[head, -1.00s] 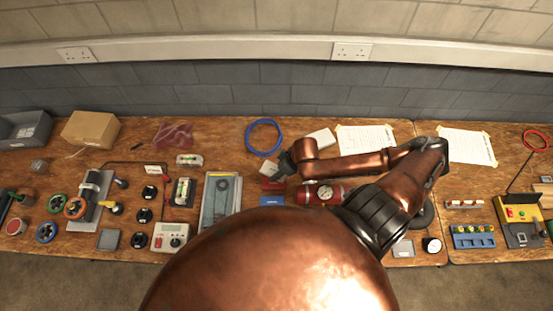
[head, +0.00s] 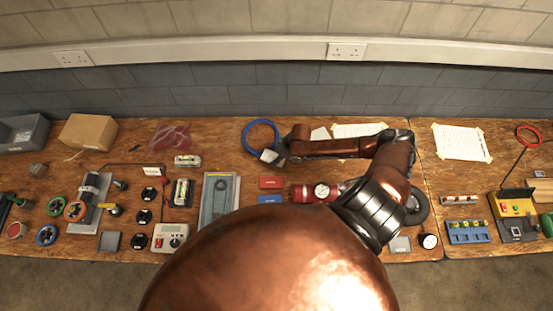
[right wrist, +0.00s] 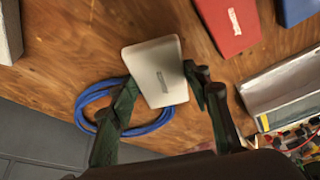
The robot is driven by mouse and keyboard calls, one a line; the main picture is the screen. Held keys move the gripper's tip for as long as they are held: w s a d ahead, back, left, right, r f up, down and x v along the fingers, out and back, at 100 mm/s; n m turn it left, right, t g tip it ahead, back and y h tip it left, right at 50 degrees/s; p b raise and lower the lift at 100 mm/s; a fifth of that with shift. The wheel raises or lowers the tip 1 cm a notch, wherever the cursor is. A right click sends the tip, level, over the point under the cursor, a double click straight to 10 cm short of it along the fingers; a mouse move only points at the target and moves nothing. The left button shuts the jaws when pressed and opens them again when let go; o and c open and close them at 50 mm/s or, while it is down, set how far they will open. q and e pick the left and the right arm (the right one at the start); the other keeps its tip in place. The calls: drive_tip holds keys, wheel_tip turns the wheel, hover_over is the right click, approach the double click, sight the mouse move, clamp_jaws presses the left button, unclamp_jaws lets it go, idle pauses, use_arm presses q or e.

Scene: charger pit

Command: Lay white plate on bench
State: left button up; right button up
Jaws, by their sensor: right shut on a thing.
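The white plate (head: 269,156) is a small flat pale rectangle with a label. It is at my right gripper (head: 277,153), beside the blue cable coil. In the right wrist view the white plate (right wrist: 157,72) sits between the two dark fingers of my right gripper (right wrist: 160,80), which is shut on it. It overlaps part of the coil there; I cannot tell whether it touches the bench. The wooden bench (head: 225,150) runs below the block wall. My left gripper is not in view.
A blue cable coil (head: 247,137) lies behind the plate. A red plate (head: 271,182) and a blue plate (head: 270,199) lie nearer me. A grey tray (head: 208,208) is to the left. A red cylinder with a gauge (head: 305,193) lies to the right. Bare wood shows left of the coil.

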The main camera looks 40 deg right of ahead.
drive_tip(key=shift+w+d+f, duration=0.1)
drive_tip(key=shift+w+f, duration=0.1)
drive_tip(key=shift+w, duration=0.05)
drive_tip(key=shift+w+d+f, duration=0.1)
drive_tip(key=shift+f, duration=1.6)
drive_tip(key=shift+f, duration=0.15)
drive_tip(key=o, duration=1.2)
drive_tip(key=v, duration=1.2)
drive_tip(key=shift+d, duration=0.1)
